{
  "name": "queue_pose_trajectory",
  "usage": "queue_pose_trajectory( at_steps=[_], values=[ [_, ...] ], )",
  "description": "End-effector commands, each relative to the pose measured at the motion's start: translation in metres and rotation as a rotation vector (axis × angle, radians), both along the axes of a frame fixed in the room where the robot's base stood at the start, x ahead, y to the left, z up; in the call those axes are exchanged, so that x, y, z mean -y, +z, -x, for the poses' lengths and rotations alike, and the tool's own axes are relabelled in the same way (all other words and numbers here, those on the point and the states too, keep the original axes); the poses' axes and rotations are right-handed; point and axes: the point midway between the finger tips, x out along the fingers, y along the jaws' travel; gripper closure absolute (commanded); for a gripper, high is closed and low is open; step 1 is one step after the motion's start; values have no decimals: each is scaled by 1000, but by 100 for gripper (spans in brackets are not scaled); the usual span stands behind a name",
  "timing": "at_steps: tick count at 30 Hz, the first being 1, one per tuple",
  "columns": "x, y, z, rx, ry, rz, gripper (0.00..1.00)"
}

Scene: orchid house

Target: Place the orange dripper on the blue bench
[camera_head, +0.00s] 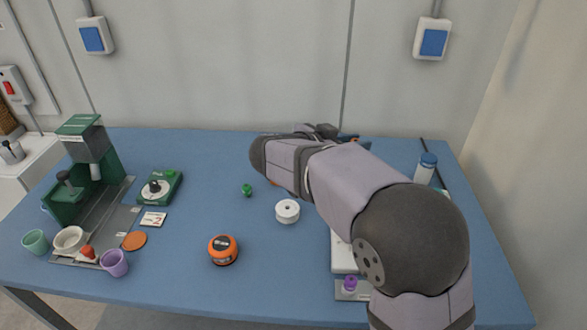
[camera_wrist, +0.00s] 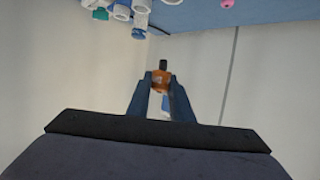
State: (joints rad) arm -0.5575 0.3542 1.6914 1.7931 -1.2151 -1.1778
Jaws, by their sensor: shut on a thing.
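The orange dripper (camera_wrist: 161,79), with a dark tip, is between my gripper's fingers (camera_wrist: 162,82) in the wrist view. The gripper is shut on it. In the head view my own arm hides most of the gripper, and only a small orange patch shows beyond the arm near the bench's back edge. The blue bench (camera_head: 300,270) fills the middle of the head view; part of it also shows at the top of the wrist view (camera_wrist: 235,14). Pale wall lies behind the dripper in the wrist view.
A green machine (camera_head: 105,155), cups and a green scale-like device (camera_head: 160,188) stand at the left. An orange round device (camera_head: 223,250), a white spool (camera_head: 287,211) and a small green item (camera_head: 247,190) stand mid-bench. A blue-capped bottle (camera_head: 426,168) is at the right.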

Motion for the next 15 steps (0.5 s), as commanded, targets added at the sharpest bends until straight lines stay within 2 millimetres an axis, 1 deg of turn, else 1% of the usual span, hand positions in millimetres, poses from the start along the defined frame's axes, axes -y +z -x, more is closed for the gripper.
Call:
queue_pose_trajectory(
  at_steps=[2,5,8,11,14,15],
  values=[
    [-7,0,1,0,13,0,100],
    [-23,-3,3,-1,44,1,100],
    [-49,-12,6,-1,92,1,100],
    [-83,-28,13,-4,155,3,100],
    [-123,-47,23,-4,232,4,100],
    [-141,-55,27,-4,264,4,100]
  ],
)
